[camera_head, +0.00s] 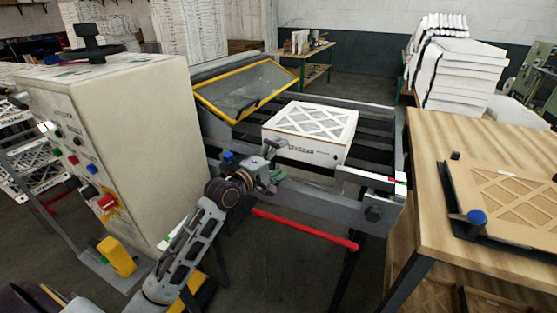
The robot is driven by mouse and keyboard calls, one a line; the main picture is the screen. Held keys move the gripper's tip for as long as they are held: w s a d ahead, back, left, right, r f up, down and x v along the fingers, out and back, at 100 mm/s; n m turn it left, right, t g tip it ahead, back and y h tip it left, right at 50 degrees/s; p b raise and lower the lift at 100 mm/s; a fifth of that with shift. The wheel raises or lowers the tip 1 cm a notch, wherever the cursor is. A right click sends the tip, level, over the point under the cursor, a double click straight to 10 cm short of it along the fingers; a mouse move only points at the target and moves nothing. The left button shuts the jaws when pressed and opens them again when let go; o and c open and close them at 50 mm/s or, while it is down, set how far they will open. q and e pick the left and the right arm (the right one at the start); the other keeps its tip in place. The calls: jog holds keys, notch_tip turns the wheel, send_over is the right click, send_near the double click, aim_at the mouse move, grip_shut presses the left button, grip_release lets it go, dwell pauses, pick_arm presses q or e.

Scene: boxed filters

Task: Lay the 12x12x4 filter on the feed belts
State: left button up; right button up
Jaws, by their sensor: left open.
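A white boxed filter (311,118) with a diamond lattice top lies flat, apparently on the dark feed belts (372,130) of a grey-framed machine. I cannot read the size on its printed front side. My left gripper (274,163) is open, just in front of the filter's near left corner and above the machine's front rail. The gripper looks empty; I cannot tell whether a fingertip touches the box. My right gripper is not in view.
A beige control cabinet (125,130) stands close on the left. A yellow-framed clear guard (245,90) tilts up behind the gripper. A red bar (305,229) runs below the front rail. On the right, a wooden table (470,130) holds a framed brown lattice panel (510,195).

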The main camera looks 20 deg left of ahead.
pick_arm(q)
jog(key=shift+s+a, duration=0.15)
jog(key=shift+s, duration=0.3)
dwell(1.2)
